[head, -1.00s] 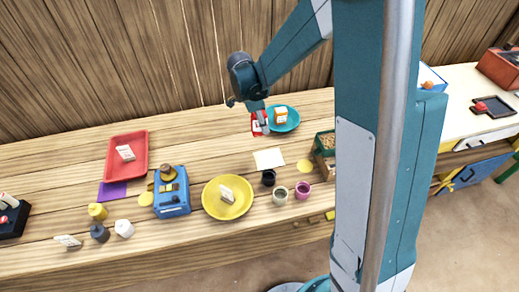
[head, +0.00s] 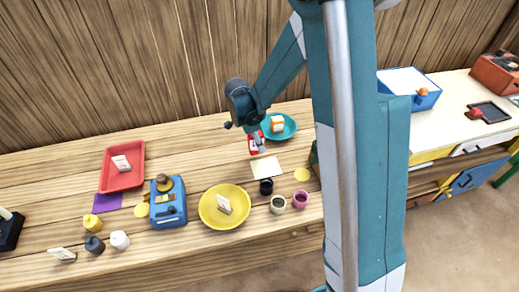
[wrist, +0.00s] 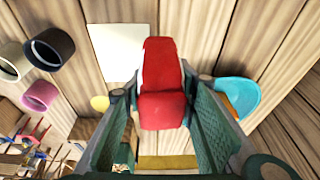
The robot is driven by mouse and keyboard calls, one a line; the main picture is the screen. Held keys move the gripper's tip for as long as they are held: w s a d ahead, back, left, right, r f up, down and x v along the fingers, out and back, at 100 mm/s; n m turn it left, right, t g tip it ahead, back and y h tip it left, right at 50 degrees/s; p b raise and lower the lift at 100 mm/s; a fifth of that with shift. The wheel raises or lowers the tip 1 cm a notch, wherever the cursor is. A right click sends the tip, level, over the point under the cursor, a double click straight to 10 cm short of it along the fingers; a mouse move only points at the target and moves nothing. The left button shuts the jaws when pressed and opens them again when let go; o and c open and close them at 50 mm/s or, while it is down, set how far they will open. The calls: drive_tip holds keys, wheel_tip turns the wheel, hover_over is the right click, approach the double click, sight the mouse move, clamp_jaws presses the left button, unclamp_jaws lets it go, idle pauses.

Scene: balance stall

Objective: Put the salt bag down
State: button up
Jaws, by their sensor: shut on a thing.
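The salt bag, which I take to be the red bag with a white label (head: 254,147), is at the back of the wooden table, left of the teal plate (head: 291,131). My gripper (head: 259,148) is shut on it from above. In the wrist view the red bag (wrist: 161,80) sits between the two fingers of my gripper (wrist: 160,92). Its label does not show there, and I cannot tell whether its base touches the table. A cream card (head: 266,167) lies just in front of it.
An orange-and-white box (head: 277,125) stands on the teal plate. Dark, cream and magenta cups (head: 300,199) stand in front of the card. A yellow plate (head: 222,218), blue scale-like device (head: 169,213) and red tray (head: 122,178) lie left. Bare table lies between tray and bag.

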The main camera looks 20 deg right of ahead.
drive_tip(key=shift+f, duration=1.85)
drive_tip(key=shift+f+b, duration=0.1)
drive_tip(key=shift+b, duration=0.25)
drive_tip(key=o, duration=1.1)
drive_tip(key=p+v, duration=0.1)
drive_tip(key=v, duration=1.1)
drive_tip(key=shift+s+d+r, duration=0.1)
drive_tip(key=shift+r, duration=0.15)
